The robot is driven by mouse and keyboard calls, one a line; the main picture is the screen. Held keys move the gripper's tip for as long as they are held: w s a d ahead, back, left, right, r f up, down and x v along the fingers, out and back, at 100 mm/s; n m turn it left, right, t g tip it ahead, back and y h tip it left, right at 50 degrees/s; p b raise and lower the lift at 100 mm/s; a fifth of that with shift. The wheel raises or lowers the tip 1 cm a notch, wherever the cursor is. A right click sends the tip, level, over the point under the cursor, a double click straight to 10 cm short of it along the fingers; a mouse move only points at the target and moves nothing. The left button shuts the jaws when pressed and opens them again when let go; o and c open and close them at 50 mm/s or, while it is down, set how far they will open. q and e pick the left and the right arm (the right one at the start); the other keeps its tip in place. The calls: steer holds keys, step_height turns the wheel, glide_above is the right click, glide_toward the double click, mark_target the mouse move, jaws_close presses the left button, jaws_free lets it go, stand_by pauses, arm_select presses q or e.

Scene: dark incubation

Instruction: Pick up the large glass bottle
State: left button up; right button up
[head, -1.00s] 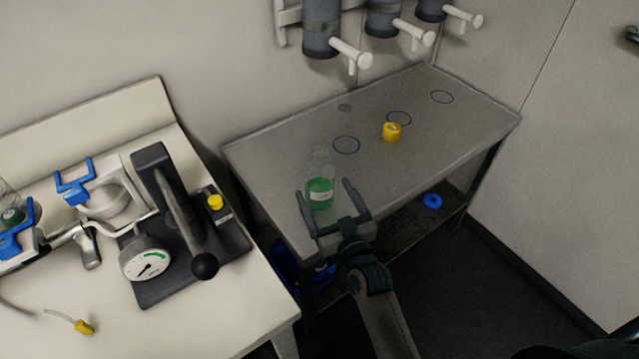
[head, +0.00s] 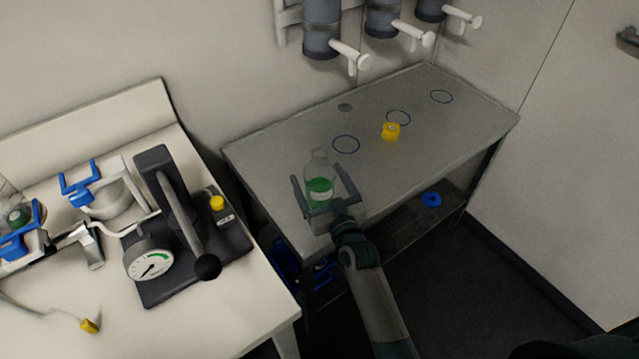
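The large glass bottle (head: 320,168) is clear with green liquid and a white label. It stands upright near the front left edge of the grey metal table (head: 270,150). My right gripper (head: 319,178) is open at the bottle, with one finger to each side of it in the head view. Gaps show between the fingers and the glass. The gripper's palm hides the bottle's lower front. My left gripper is not in view.
A yellow cap-like piece (head: 390,132) and blue ring marks (head: 346,144) are on the table. Grey dispensers with white levers (head: 350,54) hang above its back. A white bench (head: 210,325) with a gauge device (head: 150,258) stands left. A blue ring (head: 432,200) lies on the lower shelf.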

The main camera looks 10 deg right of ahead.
mark_target(323, 164)
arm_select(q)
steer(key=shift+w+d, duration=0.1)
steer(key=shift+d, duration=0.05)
arm_select(e)
steer(key=shift+c, duration=0.7)
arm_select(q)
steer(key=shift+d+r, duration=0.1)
arm_select(e)
steer(key=shift+r, duration=0.1)
steer(key=c, duration=1.5)
steer(key=shift+o, duration=0.2)
steer(key=shift+r, duration=0.15)
